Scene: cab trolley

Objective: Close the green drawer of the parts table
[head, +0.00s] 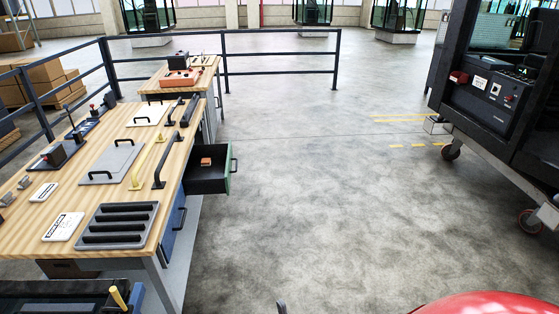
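The parts table (62,232) has a light wooden top and stands on the left in the head view. Its green drawer (229,174) is pulled out from the table's right side, over the floor. The drawer has a green front, a dark handle (234,165) and a dark inside. A small orange block (206,162) lies in it. A blue drawer front (174,228) nearer to me looks flush with the table. Neither of my grippers can be made out. A small dark tip shows at the bottom edge, and I cannot tell what it is.
A large dark cab (480,105) on wheels stands at the right. The grey floor (330,190) between is clear.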

